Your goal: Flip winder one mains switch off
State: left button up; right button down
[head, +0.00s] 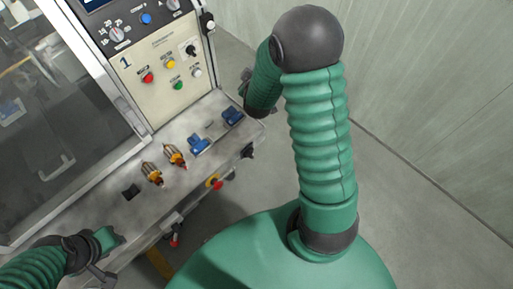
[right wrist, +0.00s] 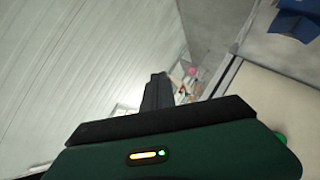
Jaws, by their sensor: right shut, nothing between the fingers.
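Winder one's panel (head: 165,75), cream and marked "1", stands at the upper left in the head view. A black rotary switch (head: 191,49) on a pale plate sits at its upper right; I take it for the mains switch, but its label and exact position are too small to read. My right gripper (head: 245,78) is right of and below the panel, apart from the switch and partly hidden by its own arm. In the right wrist view its dark fingers (right wrist: 158,92) are together and empty. My left gripper (head: 101,274) is at the lower left; its fingers are unclear.
Red, yellow and green buttons sit on the panel, with knobs (head: 117,34) above. The metal bench (head: 130,215) holds two copper-wound armatures (head: 152,173) and blue fixtures (head: 198,144). A clear guard (head: 60,120) stands left. Open floor and a pale wall (head: 430,80) lie right.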

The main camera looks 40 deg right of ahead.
jog(key=s+d+f+g+y+b, duration=0.1)
jog(key=s+f+g+y, duration=0.1)
jog(key=f, duration=0.3)
jog(key=s+d+f+g+y, duration=0.1)
jog(key=s+d+f+g, duration=0.15)
jog(key=f, duration=0.25)
jog(key=s+a+f+g+y+b, duration=0.2)
jog(key=s+a+f+y, duration=0.1)
jog(key=s+y, duration=0.45)
jog(key=s+a+r+y, duration=0.2)
jog(key=s+r+y, duration=0.1)
jog(key=s, duration=0.3)
jog(key=shift+s+a+r+b, duration=0.2)
jog(key=shift+s+r+b, duration=0.1)
jog(key=shift+r, duration=0.2)
jog(key=shift+y, duration=0.25)
